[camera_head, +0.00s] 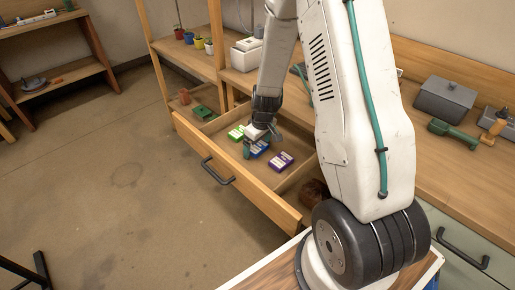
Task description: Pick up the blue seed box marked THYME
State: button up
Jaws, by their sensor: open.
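The blue seed box (257,151) lies in the open wooden drawer (226,178), between a green box (237,133) and a purple box (281,161). Its lettering is too small to read. My gripper (262,143) is open and points down into the drawer, right at the blue box. One finger shows at the box's left and the other behind it to the right. The gripper hides part of the box, and I cannot tell whether the fingers touch it.
The drawer's front panel with its dark handle (217,172) stands out over the floor. A brown round thing (314,193) lies in the drawer's near right part. Small pots (198,42) stand on the bench behind. A grey box (445,100) and tools are on the right bench.

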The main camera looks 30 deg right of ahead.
jog(key=c, duration=1)
jog(key=shift+r, duration=0.1)
jog(key=shift+c, duration=0.2)
